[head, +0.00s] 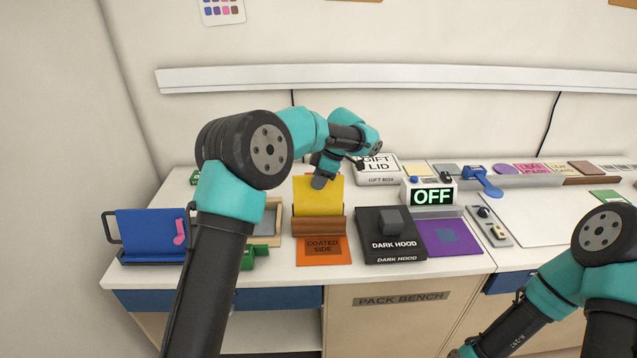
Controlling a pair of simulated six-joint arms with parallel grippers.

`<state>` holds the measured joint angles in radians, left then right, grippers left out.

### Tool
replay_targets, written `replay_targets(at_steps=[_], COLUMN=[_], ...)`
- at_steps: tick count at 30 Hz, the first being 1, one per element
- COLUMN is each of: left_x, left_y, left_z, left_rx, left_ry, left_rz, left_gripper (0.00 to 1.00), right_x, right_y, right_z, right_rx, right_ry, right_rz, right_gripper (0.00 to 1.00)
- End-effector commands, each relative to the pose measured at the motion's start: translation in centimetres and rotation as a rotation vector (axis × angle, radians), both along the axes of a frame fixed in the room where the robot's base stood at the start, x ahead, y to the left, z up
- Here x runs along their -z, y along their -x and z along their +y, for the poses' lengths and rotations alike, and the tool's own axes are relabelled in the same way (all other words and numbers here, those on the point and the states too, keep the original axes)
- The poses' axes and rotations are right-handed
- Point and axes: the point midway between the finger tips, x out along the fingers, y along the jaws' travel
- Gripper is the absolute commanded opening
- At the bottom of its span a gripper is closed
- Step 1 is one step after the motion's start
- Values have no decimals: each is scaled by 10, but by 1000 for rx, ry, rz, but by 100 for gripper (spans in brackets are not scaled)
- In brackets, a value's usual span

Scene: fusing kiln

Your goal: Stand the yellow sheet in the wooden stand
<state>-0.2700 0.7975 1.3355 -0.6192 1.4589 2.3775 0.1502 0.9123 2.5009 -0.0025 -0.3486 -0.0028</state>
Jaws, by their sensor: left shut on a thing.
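The yellow sheet (318,198) stands roughly upright at the wooden stand (319,227), behind an orange card marked COATED SIDE (323,250). Its lower edge is hidden by the stand's front, so I cannot tell whether it rests in the slot. My left gripper (321,181) is shut on the yellow sheet at its top edge, coming from above and behind. My right arm shows at the lower right, but its gripper is out of the picture.
Right of the stand is the DARK HOOD box (392,236) with a grey block, then a purple sheet (455,237). A blue panel (150,234) stands at far left. The white board (535,215) is clear.

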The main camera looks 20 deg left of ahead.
Motion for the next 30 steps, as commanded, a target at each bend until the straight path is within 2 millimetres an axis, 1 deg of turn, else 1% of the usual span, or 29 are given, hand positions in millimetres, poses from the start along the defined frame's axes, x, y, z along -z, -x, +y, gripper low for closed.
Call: replay_targets(at_steps=[8, 22, 30], left_x=[0, 0, 1], left_y=[-8, -10, -17], left_z=[2, 3, 5], left_rx=[-1, 0, -1], left_ry=[16, 21, 29], left_rz=[40, 54, 89], left_gripper=[0, 0, 0], right_x=[0, 0, 0], right_y=[0, 0, 0], right_z=[0, 0, 0], right_rx=[0, 0, 0], right_ry=[0, 0, 0], right_rz=[0, 0, 0], right_gripper=[47, 47, 47])
